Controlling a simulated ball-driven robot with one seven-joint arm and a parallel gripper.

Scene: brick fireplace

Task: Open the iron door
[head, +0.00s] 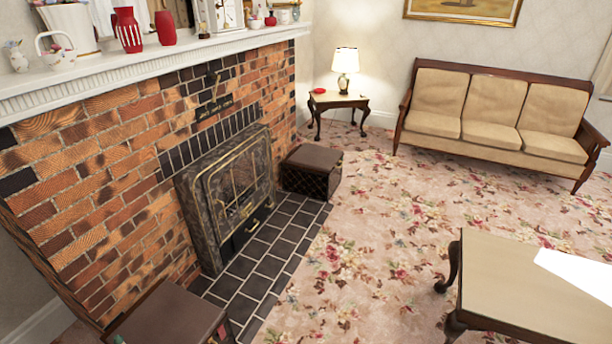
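The iron door is part of the dark metal fireplace front (225,200), set in the brick wall at the left middle of the head view. It has brass-coloured trim and an arched grille pattern. A small brass handle (252,225) shows low on its front. The front looks closed, though the seams are too small to tell for sure. My gripper does not show in the head view.
Black tiles (262,262) form the hearth before the fireplace. A dark box (312,170) stands at its far end and another box (170,318) at the near end. A low table (540,290) stands at right. Floral carpet (370,220) between is clear.

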